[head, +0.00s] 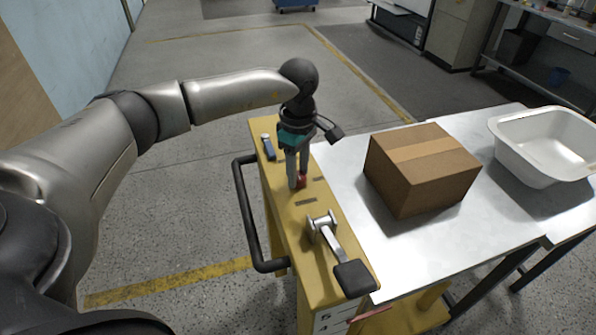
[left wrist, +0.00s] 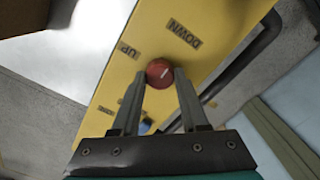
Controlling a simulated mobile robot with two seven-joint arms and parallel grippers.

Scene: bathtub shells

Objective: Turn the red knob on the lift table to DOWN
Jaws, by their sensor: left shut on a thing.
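The red knob (left wrist: 159,73) sits on the yellow panel of the lift table (left wrist: 150,25). Its short white mark slants to the upper right, roughly on the DOWN label's side. The DOWN label (left wrist: 184,33) is above right of the knob and the UP label (left wrist: 128,50) is above left. My left gripper (left wrist: 161,79) is shut on the knob, one finger on each side. In the head view my left gripper (head: 297,184) points down at the panel, and the red knob (head: 302,181) is mostly hidden behind the fingers. My right gripper is not in view.
A lever with a black end (head: 352,277) stands on the panel's near end. A black handle (head: 244,215) runs along its left side. A cardboard box (head: 422,172) and a white tub shell (head: 545,150) rest on the metal top to the right. Floor to the left is clear.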

